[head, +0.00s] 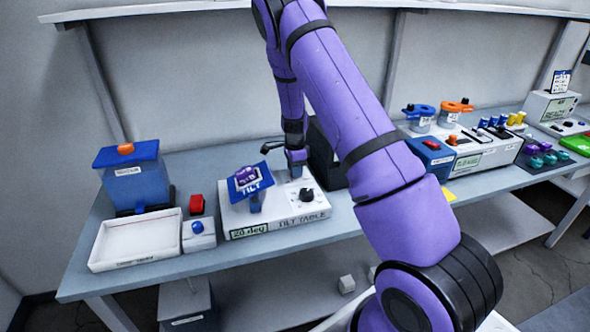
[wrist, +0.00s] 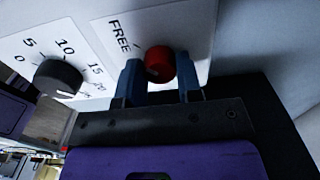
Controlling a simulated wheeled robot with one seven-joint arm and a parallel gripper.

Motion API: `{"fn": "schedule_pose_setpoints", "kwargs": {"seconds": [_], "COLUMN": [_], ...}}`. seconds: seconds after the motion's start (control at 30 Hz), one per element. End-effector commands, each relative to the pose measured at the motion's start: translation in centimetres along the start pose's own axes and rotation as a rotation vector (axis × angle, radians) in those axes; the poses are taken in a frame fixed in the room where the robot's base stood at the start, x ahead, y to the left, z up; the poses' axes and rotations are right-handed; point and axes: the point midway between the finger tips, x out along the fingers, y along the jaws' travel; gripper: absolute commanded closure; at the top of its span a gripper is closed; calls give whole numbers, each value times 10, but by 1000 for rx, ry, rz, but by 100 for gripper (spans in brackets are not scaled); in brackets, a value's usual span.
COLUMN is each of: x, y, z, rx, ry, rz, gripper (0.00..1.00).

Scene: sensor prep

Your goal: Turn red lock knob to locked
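The red lock knob (wrist: 160,61) sits on a white panel in the wrist view, beside the printed word FREE and a short mark. My gripper (wrist: 160,75) has one blue finger on each side of the knob, and the knob fills the gap between them. In the head view my gripper (head: 295,160) is at the back of the white tilt table unit (head: 275,225). The red knob is hidden there. The unit's tilted blue plate (head: 262,180) carries a purple part, and its display reads about 20 deg.
A black dial (wrist: 58,78) with a numbered scale is left of the knob; it also shows in the head view (head: 306,194). A dark box (head: 326,155) stands close behind the unit. A white tray (head: 136,240), red button (head: 197,204) and blue bin (head: 130,172) are left.

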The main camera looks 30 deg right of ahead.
Motion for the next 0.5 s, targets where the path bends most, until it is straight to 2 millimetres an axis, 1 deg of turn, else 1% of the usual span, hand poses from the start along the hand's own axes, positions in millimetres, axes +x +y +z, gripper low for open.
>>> {"fn": "schedule_pose_setpoints", "kwargs": {"seconds": [0.27,0.5], "x": [0,0], "y": [0,0], "z": [0,-1], "rx": [-12,-104], "ry": [0,0], "rz": [-1,0], "gripper": [91,91]}}
